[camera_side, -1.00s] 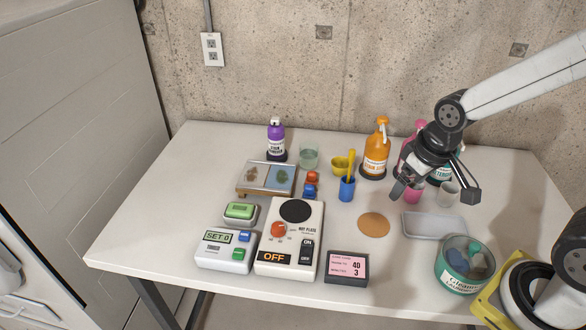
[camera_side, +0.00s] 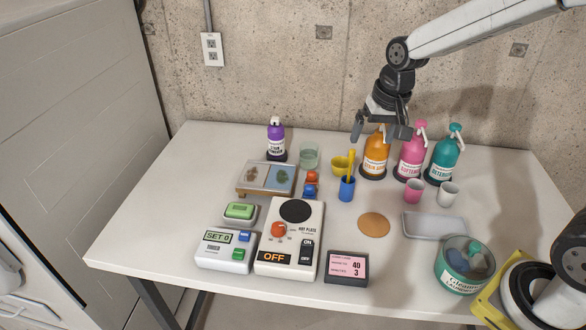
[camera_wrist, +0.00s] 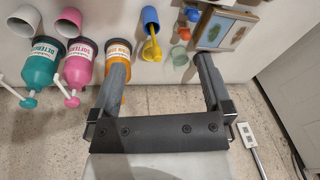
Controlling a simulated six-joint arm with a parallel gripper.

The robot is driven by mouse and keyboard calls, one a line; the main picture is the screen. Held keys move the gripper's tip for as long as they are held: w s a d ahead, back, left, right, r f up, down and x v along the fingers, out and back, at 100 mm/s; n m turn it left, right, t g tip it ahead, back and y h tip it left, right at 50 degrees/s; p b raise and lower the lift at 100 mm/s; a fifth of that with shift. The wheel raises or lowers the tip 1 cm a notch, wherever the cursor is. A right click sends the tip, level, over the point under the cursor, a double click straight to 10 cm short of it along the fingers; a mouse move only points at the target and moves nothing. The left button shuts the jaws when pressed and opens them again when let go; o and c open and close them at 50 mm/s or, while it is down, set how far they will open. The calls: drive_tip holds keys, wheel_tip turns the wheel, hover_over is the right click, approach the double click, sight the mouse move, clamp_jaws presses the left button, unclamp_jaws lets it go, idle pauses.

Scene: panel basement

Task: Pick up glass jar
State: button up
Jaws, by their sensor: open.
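The glass jar (camera_side: 309,156) is a small, pale green, see-through vessel standing upright toward the back of the table, right of the purple bottle. It also shows in the wrist view (camera_wrist: 180,56), just beyond the right finger. My gripper (camera_side: 382,138) is open and empty, up over the orange bottle, to the right of and higher than the jar. In the wrist view my gripper (camera_wrist: 160,66) has its two fingers spread wide, with the orange bottle behind the left one. The jar is apart from the fingers.
Orange (camera_side: 375,158), pink (camera_side: 410,160) and teal (camera_side: 442,160) pump bottles stand at right. The table's left side is clear.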

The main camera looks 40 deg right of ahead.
drive_tip(key=w+d+m+y, duration=0.1)
drive_tip(key=w+d+m, duration=0.2)
drive_tip(key=w+m, duration=0.8)
drive_tip(key=m+y, duration=0.3)
drive_tip(key=m, duration=0.2)
hover_over(309, 149)
drive_tip(key=s, duration=0.3)
wheel_tip(309, 149, down, 17)
drive_tip(key=shift+w+d+g, duration=0.2)
drive_tip(key=shift+d+g, duration=0.05)
drive_tip(key=shift+g, duration=0.15)
drive_tip(key=shift+x, duration=2.45)
drive_tip(key=shift+a, duration=0.15)
